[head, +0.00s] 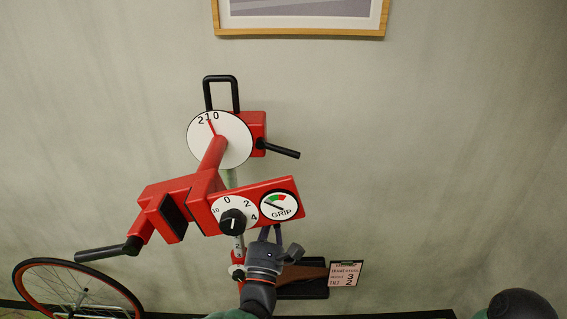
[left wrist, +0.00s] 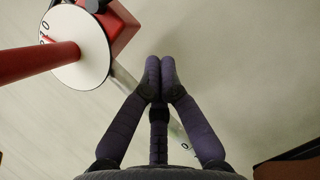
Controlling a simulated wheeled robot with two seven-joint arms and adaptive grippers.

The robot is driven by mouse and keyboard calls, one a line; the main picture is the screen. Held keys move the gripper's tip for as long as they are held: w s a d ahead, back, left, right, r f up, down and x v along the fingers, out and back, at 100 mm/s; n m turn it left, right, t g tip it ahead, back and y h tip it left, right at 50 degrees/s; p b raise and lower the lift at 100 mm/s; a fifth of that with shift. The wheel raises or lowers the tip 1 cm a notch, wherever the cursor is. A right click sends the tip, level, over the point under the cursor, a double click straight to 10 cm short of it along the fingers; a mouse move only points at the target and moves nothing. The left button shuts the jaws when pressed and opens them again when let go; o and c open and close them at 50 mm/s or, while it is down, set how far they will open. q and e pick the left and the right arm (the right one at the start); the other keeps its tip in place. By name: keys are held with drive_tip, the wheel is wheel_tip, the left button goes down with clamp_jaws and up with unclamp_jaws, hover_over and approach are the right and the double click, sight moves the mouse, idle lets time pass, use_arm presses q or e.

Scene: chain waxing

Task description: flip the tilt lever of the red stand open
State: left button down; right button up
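The red stand (head: 265,190) stands before the wall. A white dial (head: 232,150) marked 2 1 0 is at its upper head, with a black lever (head: 280,149) pointing right and slightly down from the red block beside it. Another black lever (head: 102,253) is at the lower left; no label shows which is the tilt lever. My left gripper (head: 270,236) is just below the GRIP gauge, fingers up. In the left wrist view its fingertips (left wrist: 160,78) meet with nothing between them. The dial (left wrist: 92,55) and red block also show there, left of the fingers. My right gripper's fingers are out of view.
A black-handled dial (head: 234,214) and the GRIP gauge (head: 279,206) face me on the clamp. A wheel (head: 75,290) stands at lower left. A small card (head: 345,273) is right of the stand's base. The wall to the right is clear.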

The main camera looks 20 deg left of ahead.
sight(280, 150)
use_arm(q)
drive_tip(key=shift+d, duration=0.1)
drive_tip(key=w+r, duration=0.7)
drive_tip(key=w, duration=0.1)
drive_tip(key=shift+w+d+r, duration=0.15)
drive_tip(key=shift+w+r, duration=0.15)
drive_tip(key=shift+w, duration=0.1)
idle(0.6)
